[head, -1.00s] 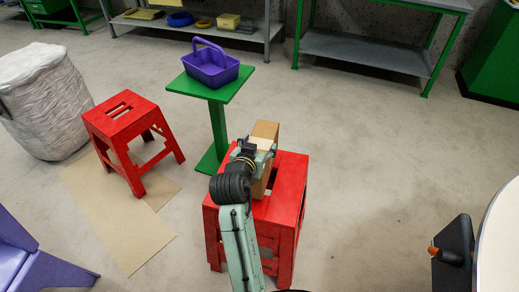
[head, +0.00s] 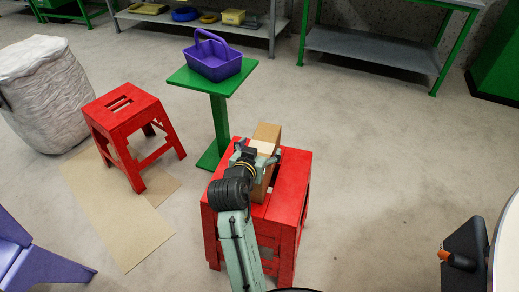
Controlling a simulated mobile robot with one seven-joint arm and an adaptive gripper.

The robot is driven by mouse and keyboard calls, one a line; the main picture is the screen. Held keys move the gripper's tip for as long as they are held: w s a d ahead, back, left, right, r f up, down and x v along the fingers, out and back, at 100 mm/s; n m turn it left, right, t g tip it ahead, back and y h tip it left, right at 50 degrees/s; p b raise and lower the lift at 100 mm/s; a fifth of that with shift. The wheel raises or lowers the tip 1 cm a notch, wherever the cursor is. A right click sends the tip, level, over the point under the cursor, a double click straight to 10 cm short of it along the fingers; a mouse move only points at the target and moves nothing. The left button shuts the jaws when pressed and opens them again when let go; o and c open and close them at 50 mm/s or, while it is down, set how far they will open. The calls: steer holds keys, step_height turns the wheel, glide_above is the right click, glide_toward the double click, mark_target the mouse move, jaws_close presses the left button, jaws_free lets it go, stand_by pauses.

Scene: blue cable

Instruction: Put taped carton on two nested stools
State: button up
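The taped carton (head: 265,136) is a brown box with a pale patch on top. It stands upright on the red nested stools (head: 290,180) at the middle of the head view, and my arm hides its near lower part. The doubled red legs show at the front of this stack. My gripper (head: 256,152) is at the near upper part of the carton, with its fingers spread to either side of it. The fingers look open, and the carton rests on the stool top.
A single red stool (head: 127,112) stands left on a flat cardboard sheet (head: 140,230). A green stand (head: 213,78) with a purple basket (head: 213,62) is just behind the stack. A white sack (head: 45,95) and a purple chair (head: 30,255) are at left.

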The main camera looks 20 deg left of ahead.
steer(key=shift+r, duration=0.15)
steer(key=p+v, duration=0.2)
steer(key=v, duration=0.7)
steer(key=shift+s+r, duration=0.25)
steer(key=shift+r, duration=0.1)
steer(key=shift+s+r+p, duration=0.15)
steer(key=shift+s+p, duration=1)
steer(key=shift+p, duration=1.05)
